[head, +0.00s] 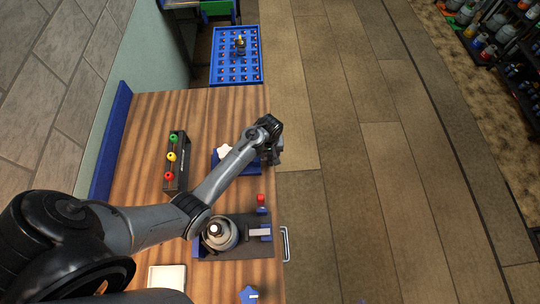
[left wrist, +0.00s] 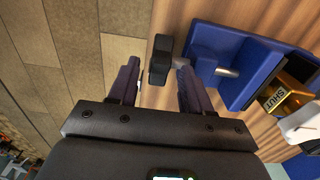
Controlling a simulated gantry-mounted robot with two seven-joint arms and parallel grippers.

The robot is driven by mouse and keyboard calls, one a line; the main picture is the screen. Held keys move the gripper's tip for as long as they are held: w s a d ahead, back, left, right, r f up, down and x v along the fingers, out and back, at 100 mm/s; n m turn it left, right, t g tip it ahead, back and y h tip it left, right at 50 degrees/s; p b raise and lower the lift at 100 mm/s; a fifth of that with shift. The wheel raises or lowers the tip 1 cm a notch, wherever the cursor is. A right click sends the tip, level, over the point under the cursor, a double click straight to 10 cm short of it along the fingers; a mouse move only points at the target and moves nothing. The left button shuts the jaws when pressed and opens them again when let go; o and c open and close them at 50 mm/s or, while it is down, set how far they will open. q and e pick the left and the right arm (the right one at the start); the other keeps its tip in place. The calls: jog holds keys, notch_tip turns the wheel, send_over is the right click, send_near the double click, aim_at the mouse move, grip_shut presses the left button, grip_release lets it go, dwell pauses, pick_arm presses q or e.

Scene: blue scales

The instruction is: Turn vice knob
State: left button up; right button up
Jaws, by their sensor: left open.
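A blue vice (head: 240,167) stands near the right edge of the wooden table, partly hidden by my left arm in the head view. It also shows in the left wrist view (left wrist: 235,62), with a short metal rod. A dark elongated knob (left wrist: 160,60) lies between and just beyond my left gripper's fingertips, apart from them as far as I can tell. My left gripper (head: 272,152) is at the table's right edge beside the vice. In the left wrist view it is open (left wrist: 157,84), with one finger on each side of the knob. The right gripper is not shown.
A rack with green, yellow and red knobs (head: 184,165) stands left of the vice. A dark station (head: 238,249) with a round grey device and a side handle (head: 285,244) is nearer. A blue tray (head: 255,56) lies beyond the table. Open floor lies right.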

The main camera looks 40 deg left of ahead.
pick_arm(q)
jog(key=shift+f, duration=1.4)
grip_shut()
